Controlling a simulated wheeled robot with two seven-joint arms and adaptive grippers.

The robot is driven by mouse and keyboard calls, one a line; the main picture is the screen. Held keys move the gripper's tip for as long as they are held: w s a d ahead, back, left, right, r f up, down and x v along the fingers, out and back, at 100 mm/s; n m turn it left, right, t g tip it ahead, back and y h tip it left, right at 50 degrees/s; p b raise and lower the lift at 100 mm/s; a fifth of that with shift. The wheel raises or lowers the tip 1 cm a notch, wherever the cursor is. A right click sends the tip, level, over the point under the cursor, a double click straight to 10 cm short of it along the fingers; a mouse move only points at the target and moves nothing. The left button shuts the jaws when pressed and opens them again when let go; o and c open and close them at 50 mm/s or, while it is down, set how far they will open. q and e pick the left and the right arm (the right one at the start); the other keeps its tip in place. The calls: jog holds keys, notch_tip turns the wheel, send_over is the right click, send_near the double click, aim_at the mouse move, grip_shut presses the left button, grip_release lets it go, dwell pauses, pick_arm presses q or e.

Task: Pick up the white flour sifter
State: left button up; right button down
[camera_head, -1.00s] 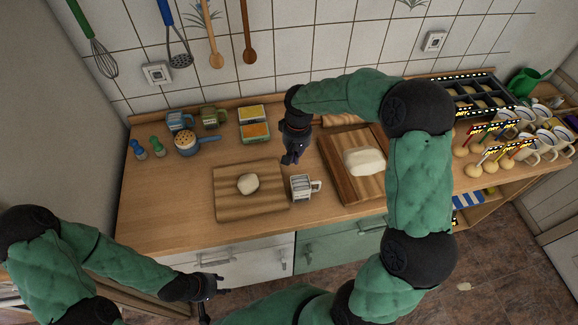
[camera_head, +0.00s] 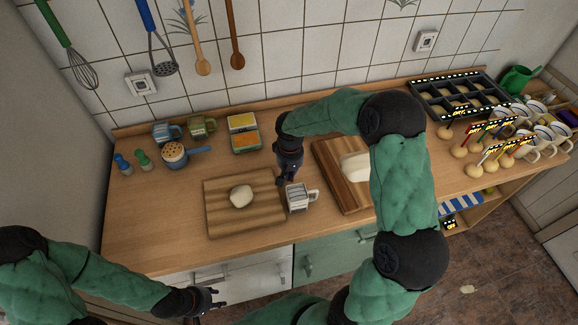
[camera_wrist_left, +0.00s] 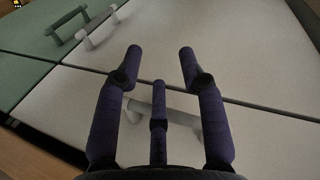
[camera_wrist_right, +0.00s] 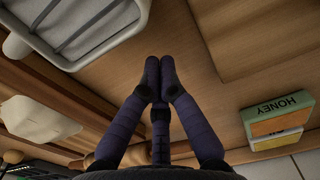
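The white flour sifter (camera_head: 298,199) stands upright on the wooden counter between two boards, its handle to the right. My right gripper (camera_head: 288,179) is just behind and above it in the head view, apart from it as far as I can see. In the right wrist view the sifter (camera_wrist_right: 85,28) is at the upper left, partly cut off, beside the fingertips. The right gripper's fingers (camera_wrist_right: 160,70) are together with nothing between them. My left gripper (camera_head: 216,298) is low before the white drawer front; its fingers (camera_wrist_left: 160,62) are spread and empty in the left wrist view.
A board (camera_head: 222,222) with a dough ball (camera_head: 241,195) lies left of the sifter. Another board (camera_head: 328,163) with a dough block (camera_head: 354,167) lies to its right. A honey box (camera_wrist_right: 277,118) and a blue pot (camera_head: 174,156) stand further back. The counter's left front is clear.

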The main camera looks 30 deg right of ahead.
jog(key=s, duration=0.2)
jog(key=shift+s+a+r, duration=0.2)
jog(key=shift+s+a, duration=0.1)
jog(key=shift+a, duration=0.05)
jog(key=shift+s, duration=0.1)
jog(key=shift+s, duration=0.15)
jog(key=shift+s+a, duration=0.1)
jog(key=shift+s, duration=0.25)
jog(key=b, duration=0.1)
send_over(301, 217)
jog(key=shift+a, duration=0.1)
jog(key=shift+r, duration=0.1)
